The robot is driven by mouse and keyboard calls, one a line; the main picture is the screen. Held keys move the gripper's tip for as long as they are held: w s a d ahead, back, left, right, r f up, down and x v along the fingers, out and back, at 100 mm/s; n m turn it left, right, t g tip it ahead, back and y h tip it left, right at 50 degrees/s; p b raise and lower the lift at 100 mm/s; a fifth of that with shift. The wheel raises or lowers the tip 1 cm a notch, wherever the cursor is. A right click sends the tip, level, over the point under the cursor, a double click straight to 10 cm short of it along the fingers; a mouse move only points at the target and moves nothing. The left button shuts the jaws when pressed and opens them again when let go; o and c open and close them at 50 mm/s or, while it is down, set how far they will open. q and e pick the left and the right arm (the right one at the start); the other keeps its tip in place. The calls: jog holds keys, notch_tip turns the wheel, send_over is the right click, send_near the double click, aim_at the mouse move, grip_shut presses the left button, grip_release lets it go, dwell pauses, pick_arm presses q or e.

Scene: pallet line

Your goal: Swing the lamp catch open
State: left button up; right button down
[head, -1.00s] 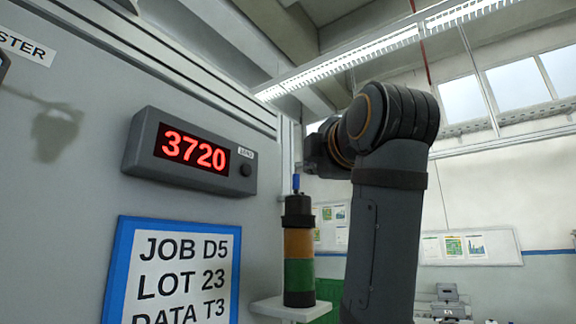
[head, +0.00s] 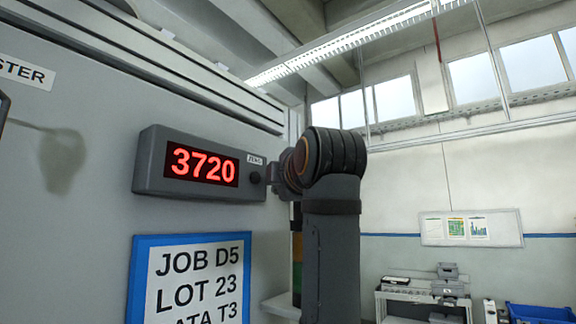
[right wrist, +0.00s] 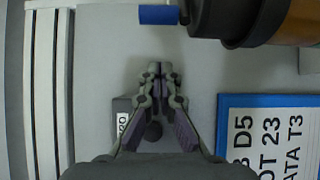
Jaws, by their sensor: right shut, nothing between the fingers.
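The stack lamp, with a dark cap and orange and green bands, is mostly hidden behind my right arm in the head view; a strip of it (head: 297,250) shows. In the right wrist view its dark cap (right wrist: 235,15) is at the top edge. A small blue piece (right wrist: 158,14), apparently the catch, sticks out left from the cap; in the head view it is hidden. My right gripper (right wrist: 160,68) is shut and empty, its tips below the blue piece in that picture and apart from it. My left gripper is not in view.
A grey display reading 3720 (head: 203,166), with a dark knob (head: 255,178), is on the panel close to my right wrist. A blue-framed job sign (head: 135,285) is below it. A pale shelf (head: 280,308) is under the lamp. Farther right is a room with a bench.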

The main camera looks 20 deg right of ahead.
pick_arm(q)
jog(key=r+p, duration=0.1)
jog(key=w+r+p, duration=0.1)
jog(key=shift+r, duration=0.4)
pick_arm(e)
jog(key=d, duration=0.3)
jog(key=shift+w+d, duration=0.1)
jog(key=shift+d, duration=0.25)
